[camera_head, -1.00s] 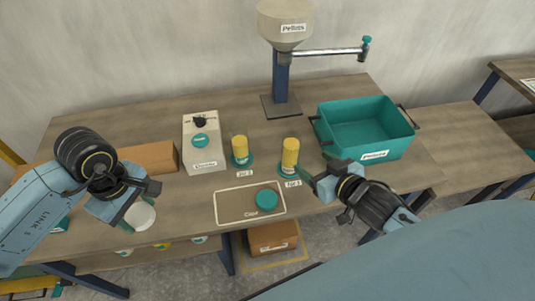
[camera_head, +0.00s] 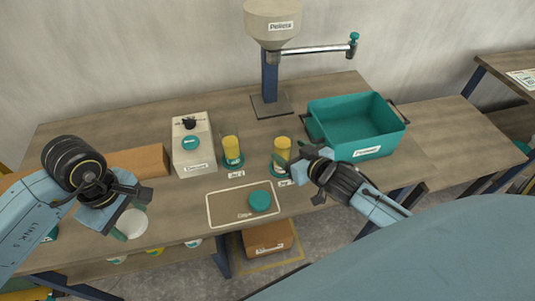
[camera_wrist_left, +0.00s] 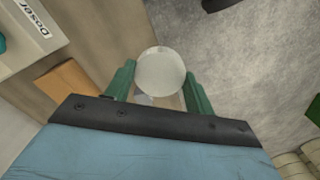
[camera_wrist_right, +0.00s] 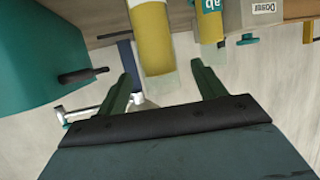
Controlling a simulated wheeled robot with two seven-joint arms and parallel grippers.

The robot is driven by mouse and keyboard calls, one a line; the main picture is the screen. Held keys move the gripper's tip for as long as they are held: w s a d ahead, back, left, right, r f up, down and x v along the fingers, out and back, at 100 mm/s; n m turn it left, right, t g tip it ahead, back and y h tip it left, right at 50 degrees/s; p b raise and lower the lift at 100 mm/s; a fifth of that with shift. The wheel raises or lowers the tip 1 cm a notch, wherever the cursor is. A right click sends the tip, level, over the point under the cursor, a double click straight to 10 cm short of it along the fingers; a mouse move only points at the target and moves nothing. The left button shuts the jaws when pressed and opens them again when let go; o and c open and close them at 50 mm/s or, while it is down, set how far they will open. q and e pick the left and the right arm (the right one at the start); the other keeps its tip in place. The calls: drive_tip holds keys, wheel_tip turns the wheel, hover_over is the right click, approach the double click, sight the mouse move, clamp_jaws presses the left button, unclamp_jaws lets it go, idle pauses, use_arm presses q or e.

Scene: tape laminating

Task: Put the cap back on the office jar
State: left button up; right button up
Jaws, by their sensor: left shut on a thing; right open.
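A teal cap (camera_head: 260,201) lies on the outlined caps mat (camera_head: 222,212). A jar with yellow contents (camera_head: 282,147) stands on the right teal base, and another yellow jar (camera_head: 231,149) stands to its left. My left gripper (camera_head: 128,210) is shut on a pale, round-topped jar (camera_head: 134,223) near the table's front left edge. The left wrist view shows its whitish round top (camera_wrist_left: 160,70) between the fingers. My right gripper (camera_head: 305,165) is open beside the right yellow jar. In the right wrist view, that jar (camera_wrist_right: 153,35) appears between and beyond the fingers; contact cannot be told.
A white doser box (camera_head: 193,150) and brown block (camera_head: 140,161) stand at the left. A pellet hopper on a post (camera_head: 270,75) stands behind the jars. A teal bin (camera_head: 350,120) stands behind my right gripper. Bare table lies left of the mat.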

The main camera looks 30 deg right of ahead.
use_arm(q)
drive_tip(key=shift+f+b, duration=0.4)
drive_tip(key=shift+f, duration=0.05)
use_arm(e)
drive_tip(key=x, duration=0.5)
drive_tip(key=shift+d, duration=0.1)
